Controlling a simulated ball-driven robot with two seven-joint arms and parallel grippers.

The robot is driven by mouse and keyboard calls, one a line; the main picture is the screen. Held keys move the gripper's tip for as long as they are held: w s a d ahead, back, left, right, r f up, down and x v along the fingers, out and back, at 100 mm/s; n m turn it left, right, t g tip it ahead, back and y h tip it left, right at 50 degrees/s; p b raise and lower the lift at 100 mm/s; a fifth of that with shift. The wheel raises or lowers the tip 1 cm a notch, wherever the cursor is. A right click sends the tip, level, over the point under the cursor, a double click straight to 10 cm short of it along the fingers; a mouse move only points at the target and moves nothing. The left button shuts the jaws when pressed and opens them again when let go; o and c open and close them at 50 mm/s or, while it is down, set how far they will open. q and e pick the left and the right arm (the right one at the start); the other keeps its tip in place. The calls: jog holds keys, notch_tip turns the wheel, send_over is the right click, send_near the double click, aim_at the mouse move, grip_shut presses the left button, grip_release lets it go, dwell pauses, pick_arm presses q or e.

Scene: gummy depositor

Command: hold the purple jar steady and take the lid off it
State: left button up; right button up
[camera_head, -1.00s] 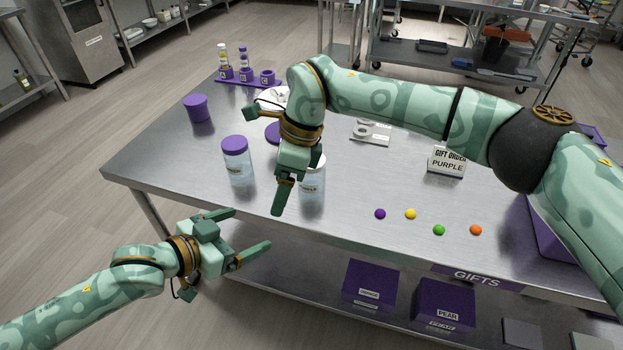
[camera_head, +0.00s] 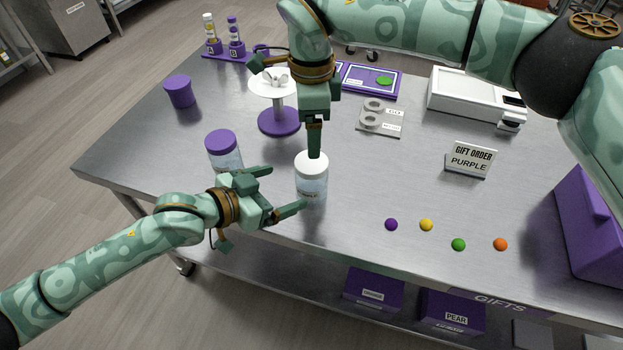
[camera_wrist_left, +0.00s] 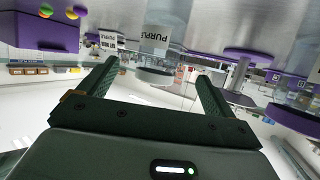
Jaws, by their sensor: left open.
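The purple jar (camera_head: 312,188) is clear, with a white lid (camera_head: 311,162), and stands upright on the steel table. Its PURPLE label shows in the left wrist view (camera_wrist_left: 156,38), where it appears upside down. My left gripper (camera_head: 287,190) is open, just left of the jar, with its fingers pointing toward it; the jar looks ahead of the fingertips, not clasped. My right gripper (camera_head: 314,154) points down from above, its tip overlapping the white lid. Its fingers line up edge-on, so I cannot tell their opening or whether they touch the lid.
A second jar with a purple lid (camera_head: 221,142) stands close behind my left gripper. A pedestal with a purple base (camera_head: 280,121) stands behind the white-lidded jar. Several gummies (camera_head: 426,225) and a gift order sign (camera_head: 470,160) are to the right. A purple cup (camera_head: 179,91) is far left.

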aim_at(310, 178)
pick_arm(q)
jog(key=x, duration=0.9)
jog(key=shift+w, duration=0.1)
